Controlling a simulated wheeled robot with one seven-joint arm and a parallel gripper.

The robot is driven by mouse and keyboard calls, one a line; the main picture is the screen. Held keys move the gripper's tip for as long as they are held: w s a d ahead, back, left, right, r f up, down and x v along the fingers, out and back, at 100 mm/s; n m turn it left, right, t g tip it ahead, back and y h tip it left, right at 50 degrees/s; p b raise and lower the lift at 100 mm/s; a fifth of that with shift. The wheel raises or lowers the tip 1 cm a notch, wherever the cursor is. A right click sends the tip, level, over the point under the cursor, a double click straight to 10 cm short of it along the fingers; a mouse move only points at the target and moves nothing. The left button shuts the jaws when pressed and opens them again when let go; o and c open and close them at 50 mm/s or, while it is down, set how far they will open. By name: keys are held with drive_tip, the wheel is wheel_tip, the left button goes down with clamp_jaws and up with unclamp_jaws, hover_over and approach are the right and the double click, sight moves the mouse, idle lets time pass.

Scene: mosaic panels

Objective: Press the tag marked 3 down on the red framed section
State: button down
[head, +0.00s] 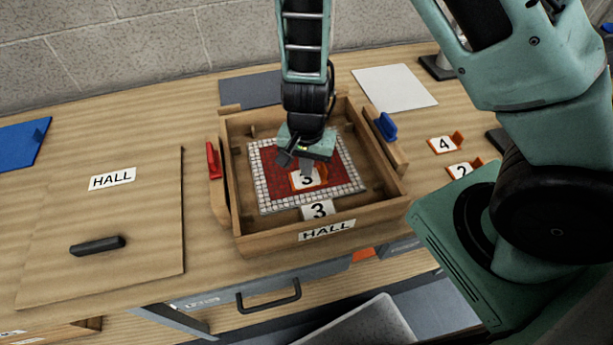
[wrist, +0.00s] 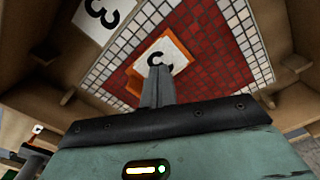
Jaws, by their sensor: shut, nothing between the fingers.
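The tag marked 3 (head: 309,178), white with an orange edge, lies on the red framed section (head: 340,169), a red mosaic panel with a white tiled border inside the wooden tray. My gripper (head: 304,170) is shut with nothing between its fingers. Its fingertips are over the tag and seem to touch it or hover just above; I cannot tell which. In the wrist view the shut fingers (wrist: 156,75) point at the tag (wrist: 160,57), which lies on the red tiles (wrist: 190,50) near the white border. The fingers hide part of the tag.
The wooden tray (head: 240,243) has a HALL label and another 3 on its front. A red clamp (head: 213,160) and a blue clamp (head: 386,126) sit at its sides. Tags 4 (head: 444,145) and 2 (head: 461,169) lie at right. A HALL lid board (head: 150,230) lies at left.

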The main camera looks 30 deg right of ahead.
drive_tip(key=shift+f+b, duration=0.7)
drive_tip(key=shift+f, duration=0.1)
drive_tip(key=shift+r, duration=0.1)
idle(0.6)
wheel_tip(320, 180, up, 8)
drive_tip(key=p, duration=0.8)
drive_tip(key=shift+a, duration=0.1)
idle(0.4)
drive_tip(key=s+a+r+n+y+b, duration=0.2)
drive_tip(key=s+a+r+n+b, duration=0.4)
drive_tip(key=s+a+n+b, duration=0.15)
drive_tip(key=s+d+r+n+h+b, duration=0.1)
drive_tip(key=s+r+n+b, duration=0.2)
drive_tip(key=s+n+b, duration=0.2)
drive_tip(key=shift+s+d+r+n, duration=0.2)
drive_tip(key=shift+s+r+n, duration=0.2)
drive_tip(key=shift+s+n, duration=1.4)
